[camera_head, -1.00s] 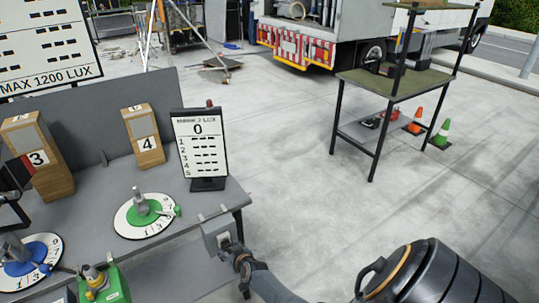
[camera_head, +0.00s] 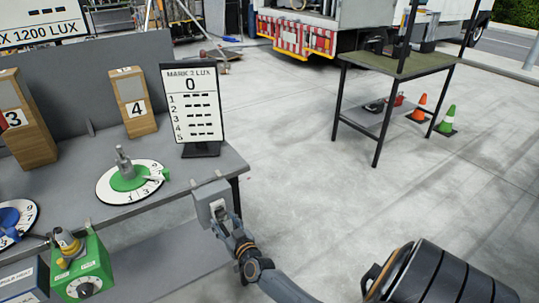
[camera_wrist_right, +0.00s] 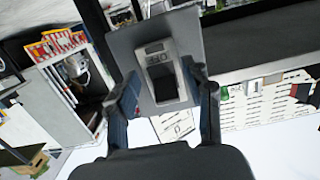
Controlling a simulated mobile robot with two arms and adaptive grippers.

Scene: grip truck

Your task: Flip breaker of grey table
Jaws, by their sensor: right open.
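The grey table (camera_head: 229,160) stands at the left in the head view. A small grey breaker box (camera_head: 208,196) is fixed at its right front corner. In the right wrist view the breaker (camera_wrist_right: 160,70) is a light grey block with a dark lower part on a grey plate (camera_wrist_right: 120,45). My right gripper (camera_head: 222,222) is right at the box in the head view. In the wrist view its two open fingers (camera_wrist_right: 163,88) lie either side of the breaker's lower part. I cannot tell whether they touch it. My left gripper is not in view.
On the table are a green dial (camera_head: 130,182), a "MARK 2 LUX" sign (camera_head: 192,105) and a wooden box marked 4 (camera_head: 135,105). A green device (camera_head: 82,272) is at lower left. A black-framed shelf (camera_head: 395,65) stands far right.

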